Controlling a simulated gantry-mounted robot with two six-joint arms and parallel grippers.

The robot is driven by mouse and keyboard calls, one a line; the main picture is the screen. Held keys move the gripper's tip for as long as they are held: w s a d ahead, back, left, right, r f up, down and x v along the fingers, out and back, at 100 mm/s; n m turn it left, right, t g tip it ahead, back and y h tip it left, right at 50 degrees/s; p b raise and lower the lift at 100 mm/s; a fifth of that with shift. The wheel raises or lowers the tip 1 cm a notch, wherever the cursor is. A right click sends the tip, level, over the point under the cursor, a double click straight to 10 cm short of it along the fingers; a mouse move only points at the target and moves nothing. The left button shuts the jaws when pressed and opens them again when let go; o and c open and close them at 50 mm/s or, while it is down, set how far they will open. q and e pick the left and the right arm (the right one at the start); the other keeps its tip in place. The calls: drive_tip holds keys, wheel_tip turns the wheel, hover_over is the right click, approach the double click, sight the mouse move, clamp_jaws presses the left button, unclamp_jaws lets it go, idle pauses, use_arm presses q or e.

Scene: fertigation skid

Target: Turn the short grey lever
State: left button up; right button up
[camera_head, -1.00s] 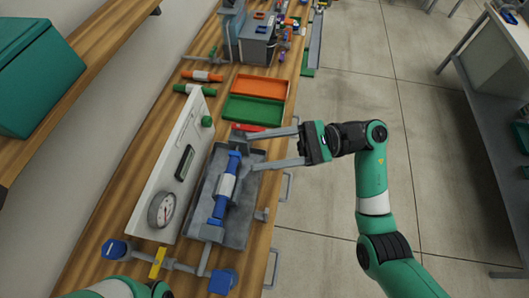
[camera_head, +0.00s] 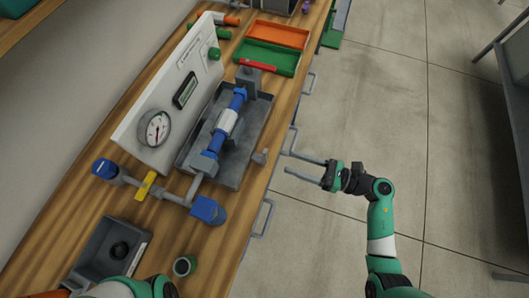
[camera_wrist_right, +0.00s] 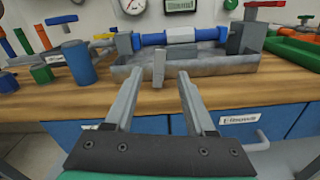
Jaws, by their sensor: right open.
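The short grey lever (camera_head: 260,156) stands at the right side of the grey tray, near the table's front edge. In the right wrist view the lever (camera_wrist_right: 158,68) stands upright, in line with the gap between my fingers. My right gripper (camera_head: 285,162) is open and empty, just right of the lever, its two long fingers pointing at it. In the right wrist view the fingers (camera_wrist_right: 159,73) are spread, and I see no contact with the lever. My left gripper is out of view; only part of my left arm shows at the bottom left.
The grey tray (camera_head: 232,180) holds a blue and white filter (camera_head: 226,124). A yellow lever (camera_head: 147,184) and blue caps (camera_head: 207,209) sit on the pipe in front. A panel with a gauge (camera_head: 153,129) stands behind. Drawer handles (camera_head: 263,219) stick out from the bench front.

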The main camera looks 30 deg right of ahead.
sight(265, 153)
drive_tip(key=b+x, duration=0.1)
drive_tip(key=x, duration=0.8)
drive_tip(key=shift+w+a, duration=0.2)
drive_tip(key=shift+a, duration=0.05)
clamp_jaws()
